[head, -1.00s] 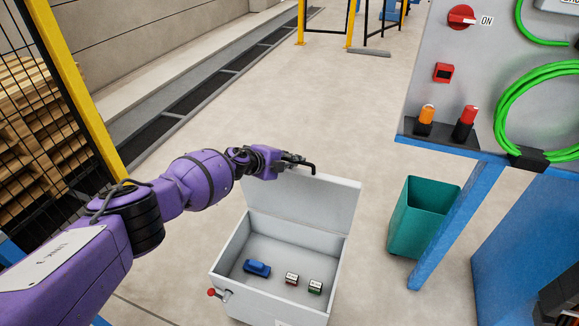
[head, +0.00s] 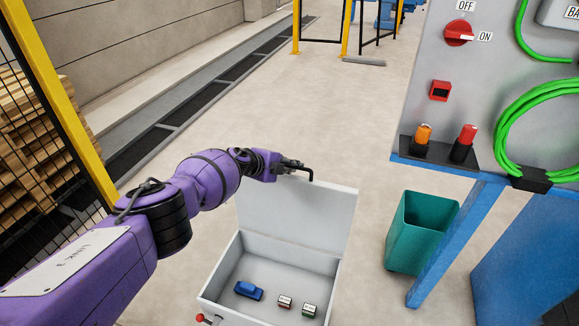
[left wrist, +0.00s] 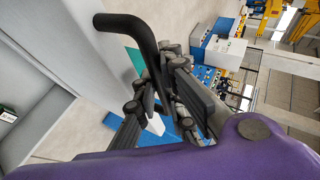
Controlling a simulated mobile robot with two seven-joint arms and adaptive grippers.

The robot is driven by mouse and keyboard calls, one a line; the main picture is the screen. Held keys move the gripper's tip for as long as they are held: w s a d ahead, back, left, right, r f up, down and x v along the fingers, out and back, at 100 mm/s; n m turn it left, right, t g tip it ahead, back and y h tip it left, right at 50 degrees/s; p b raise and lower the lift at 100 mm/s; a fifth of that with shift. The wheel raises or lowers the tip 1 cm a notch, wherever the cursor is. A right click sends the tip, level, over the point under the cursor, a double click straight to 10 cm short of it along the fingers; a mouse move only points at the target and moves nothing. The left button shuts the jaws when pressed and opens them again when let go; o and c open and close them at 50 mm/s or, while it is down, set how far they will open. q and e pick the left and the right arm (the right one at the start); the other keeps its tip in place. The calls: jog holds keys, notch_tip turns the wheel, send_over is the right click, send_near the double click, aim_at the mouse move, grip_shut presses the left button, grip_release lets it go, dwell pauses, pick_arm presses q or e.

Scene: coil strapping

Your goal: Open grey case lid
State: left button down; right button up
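The grey case (head: 222,277) stands on the floor at the lower middle of the head view, its front cut off. Its lid (head: 300,222) is raised at the back and the inside is in full view. My left gripper (head: 296,166) is at the lid's top edge, shut on the black bent handle (head: 311,175). In the left wrist view, the handle (left wrist: 135,30) runs from the lid (left wrist: 92,55) down between the fingers (left wrist: 160,108). The fingers hide its far part. My right gripper is not in view.
A blue object (head: 249,290) and two small blocks (head: 285,302) (head: 309,310) lie inside the case. A red-knobbed lever (head: 201,318) is at its front. A teal bin (head: 415,235) and blue-legged panel stand (head: 450,240) are to the right. A yellow-framed fence (head: 60,100) is at left.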

pick_arm(q)
jog(key=c, duration=1.8)
grip_release()
jog(key=shift+s+d+f, duration=0.1)
jog(key=shift+d, duration=0.05)
jog(key=shift+a+r, duration=0.2)
jog(key=shift+a, duration=0.1)
jog(key=shift+s+a+r, duration=0.2)
jog(key=shift+a+r, duration=0.15)
jog(key=shift+a, duration=0.05)
jog(key=shift+s+d+v, duration=0.1)
jog(key=shift+v, duration=2.5)
jog(key=shift+s+d+v, duration=0.1)
jog(key=shift+s+v, duration=0.05)
jog(key=shift+v, duration=2.45)
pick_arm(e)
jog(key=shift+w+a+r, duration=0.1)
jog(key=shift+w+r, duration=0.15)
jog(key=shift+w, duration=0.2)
